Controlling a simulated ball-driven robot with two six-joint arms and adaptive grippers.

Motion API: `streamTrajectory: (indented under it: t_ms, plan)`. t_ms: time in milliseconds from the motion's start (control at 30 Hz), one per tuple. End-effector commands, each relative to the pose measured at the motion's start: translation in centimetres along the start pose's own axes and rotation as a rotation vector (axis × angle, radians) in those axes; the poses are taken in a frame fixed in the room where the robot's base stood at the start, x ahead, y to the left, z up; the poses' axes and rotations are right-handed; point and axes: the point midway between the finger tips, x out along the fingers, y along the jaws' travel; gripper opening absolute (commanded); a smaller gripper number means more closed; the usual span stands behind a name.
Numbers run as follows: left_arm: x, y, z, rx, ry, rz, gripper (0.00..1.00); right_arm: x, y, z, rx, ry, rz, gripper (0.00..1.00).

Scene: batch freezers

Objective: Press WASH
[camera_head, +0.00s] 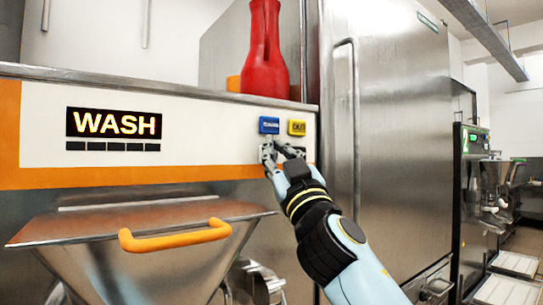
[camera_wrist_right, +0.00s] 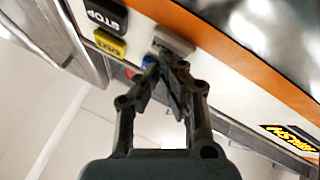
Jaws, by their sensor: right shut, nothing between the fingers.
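The machine's front panel (camera_head: 200,140) has a lit display (camera_head: 114,123) reading WASH. A blue button (camera_head: 269,125) with a small label I cannot read sits at the panel's right, beside a yellow button (camera_head: 297,127). My right gripper (camera_head: 268,153) is shut and empty, with its fingertips just below the blue button. In the right wrist view the fingertips (camera_wrist_right: 166,56) are at a grey button (camera_wrist_right: 174,40) and partly cover the blue button (camera_wrist_right: 148,62). I cannot tell whether they touch the grey one. My left gripper is not in view.
A black STOP button (camera_wrist_right: 105,16) sits near the yellow one. A red bottle (camera_head: 265,55) stands on the machine's top. Below the panel, a steel hopper lid (camera_head: 90,232) has an orange handle (camera_head: 175,237). A tall steel cabinet (camera_head: 395,130) stands at the right.

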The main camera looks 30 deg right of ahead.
Motion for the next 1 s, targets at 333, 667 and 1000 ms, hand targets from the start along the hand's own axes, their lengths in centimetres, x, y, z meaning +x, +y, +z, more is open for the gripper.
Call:
streamTrajectory:
  t_ms: [333, 667, 1000]
  plan:
    - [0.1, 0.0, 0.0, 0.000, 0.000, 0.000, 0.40, 0.2, -0.1, 0.1, 0.000, 0.000, 0.000, 0.00]
    - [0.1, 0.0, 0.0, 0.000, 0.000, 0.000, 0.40, -0.6, 0.3, -0.3, 0.000, 0.000, -0.001, 0.00]
    - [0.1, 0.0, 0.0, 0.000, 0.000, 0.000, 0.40, -1.4, 0.7, -0.7, 0.000, 0.000, 0.000, 0.00]
